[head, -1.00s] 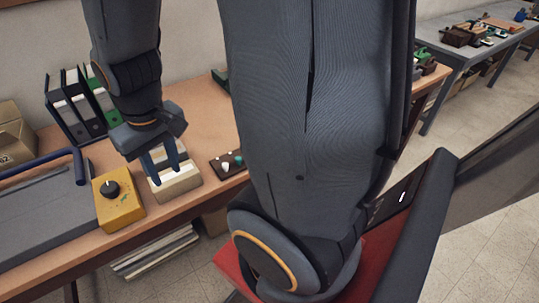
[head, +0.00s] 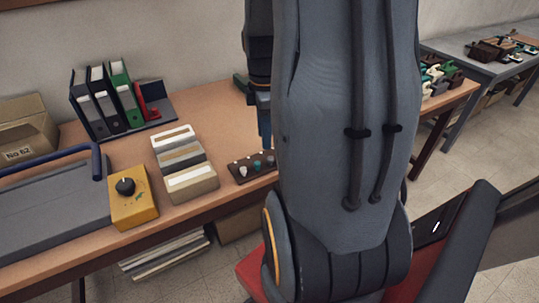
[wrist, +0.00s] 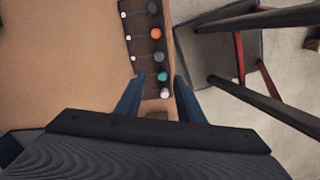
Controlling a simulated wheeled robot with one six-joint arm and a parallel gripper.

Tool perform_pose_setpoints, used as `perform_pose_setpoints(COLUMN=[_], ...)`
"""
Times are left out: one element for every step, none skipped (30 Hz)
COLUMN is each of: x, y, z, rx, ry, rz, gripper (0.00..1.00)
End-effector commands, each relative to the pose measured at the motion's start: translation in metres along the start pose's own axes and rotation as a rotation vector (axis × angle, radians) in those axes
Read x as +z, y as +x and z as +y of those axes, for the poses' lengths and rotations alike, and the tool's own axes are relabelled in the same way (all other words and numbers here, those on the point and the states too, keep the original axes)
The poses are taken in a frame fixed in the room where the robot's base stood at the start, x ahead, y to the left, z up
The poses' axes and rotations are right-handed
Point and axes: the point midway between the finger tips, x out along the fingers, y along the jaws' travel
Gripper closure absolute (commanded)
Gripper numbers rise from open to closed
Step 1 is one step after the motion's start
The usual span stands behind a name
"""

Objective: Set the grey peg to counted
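The dark peg board (wrist: 141,44) lies at the table's front edge and also shows in the head view (head: 240,176). In the wrist view its row holds a mid-grey peg (wrist: 158,57), a darker grey peg (wrist: 153,8), an orange peg (wrist: 155,34), a teal peg (wrist: 162,76) and a white peg (wrist: 164,93). Small pale dots run along the board's left side. My gripper (wrist: 160,78) is open, its blue fingers apart on either side of the board's teal and white end. I cannot tell its height above them. In the head view my arm hides part of the board.
Three card boxes (head: 190,180) stand left of the board, beside a yellow box with a black knob (head: 131,207). Binders (head: 128,100) stand behind. A grey device with a blue bar (head: 50,205) is at far left. A stool-like frame (wrist: 235,55) stands off the table edge.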

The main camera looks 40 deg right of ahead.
Motion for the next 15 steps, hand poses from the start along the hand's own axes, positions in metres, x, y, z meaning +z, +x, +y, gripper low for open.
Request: perform_pose_setpoints(x=[0.009,0.012,0.015,0.017,0.018,0.019,0.02,0.02,0.019,0.019,0.019,0.019,0.019,0.019,0.019], y=[0.003,0.003,0.004,0.005,0.006,0.008,0.01,0.013,0.017,0.02,0.025,0.03,0.035,0.04,0.046], z=[0.003,0.004,0.004,0.005,0.005,0.005,0.005,0.005,0.005,0.005,0.004,0.004,0.004,0.004,0.004], rx=[-0.003,-0.005,-0.007,-0.008,-0.009,-0.011,-0.012,-0.012,-0.012,-0.013,-0.014,-0.013,-0.014,-0.014,-0.014], ry=[-0.029,-0.047,-0.066,-0.076,-0.084,-0.092,-0.095,-0.097,-0.097,-0.097,-0.097,-0.097,-0.097,-0.097,-0.096], rz=[0.0,0.0,0.0,0.0,0.001,0.001,0.001,0.001,0.001,0.001,0.001,0.001,0.001,0.001,0.001], gripper=[0.65,0.65,0.65,0.65,0.65,0.65,0.65,0.65,0.65,0.65,0.65,0.65,0.65,0.65,0.65])
